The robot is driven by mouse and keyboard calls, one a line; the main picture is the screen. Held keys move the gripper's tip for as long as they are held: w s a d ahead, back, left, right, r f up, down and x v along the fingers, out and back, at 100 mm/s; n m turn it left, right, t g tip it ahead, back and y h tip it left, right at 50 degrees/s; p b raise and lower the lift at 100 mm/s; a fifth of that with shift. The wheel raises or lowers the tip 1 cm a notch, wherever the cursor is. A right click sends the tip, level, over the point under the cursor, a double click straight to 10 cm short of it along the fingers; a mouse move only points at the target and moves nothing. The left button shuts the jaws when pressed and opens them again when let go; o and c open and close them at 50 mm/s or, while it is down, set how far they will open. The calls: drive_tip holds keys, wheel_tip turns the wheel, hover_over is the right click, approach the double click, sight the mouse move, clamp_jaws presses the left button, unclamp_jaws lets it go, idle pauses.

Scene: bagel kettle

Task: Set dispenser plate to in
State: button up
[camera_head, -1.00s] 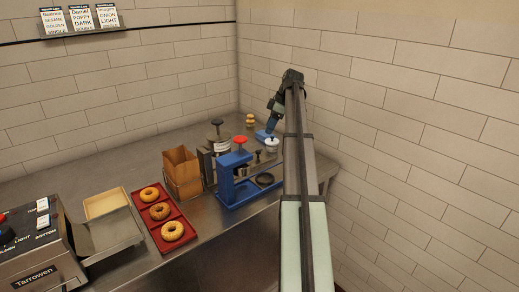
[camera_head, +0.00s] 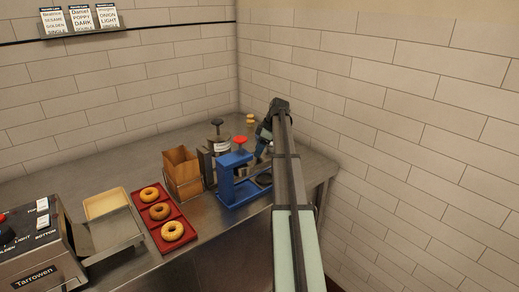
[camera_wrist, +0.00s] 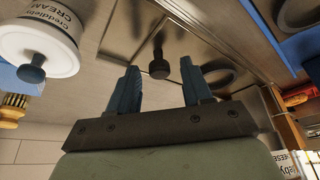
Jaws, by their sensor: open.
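A metal plate (camera_wrist: 205,45) with a small dark knob (camera_wrist: 158,66) and dark round openings shows in the wrist view. I take it to be the dispenser plate; my arm hides most of it in the head view. My gripper (camera_wrist: 162,78) is open and empty. The dark knob appears between its two blue fingertips; I cannot tell whether they touch it. In the head view my gripper (camera_head: 263,146) is just right of the red knob.
A white cream tub (camera_wrist: 38,42) with a blue knob is left of the fingers in the wrist view. A wooden box (camera_head: 181,172), a red tray (camera_head: 168,238) of bagels and a toaster (camera_head: 40,250) stand further left. The tiled wall is close on the right.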

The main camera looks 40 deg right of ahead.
clamp_jaws()
idle(0.4)
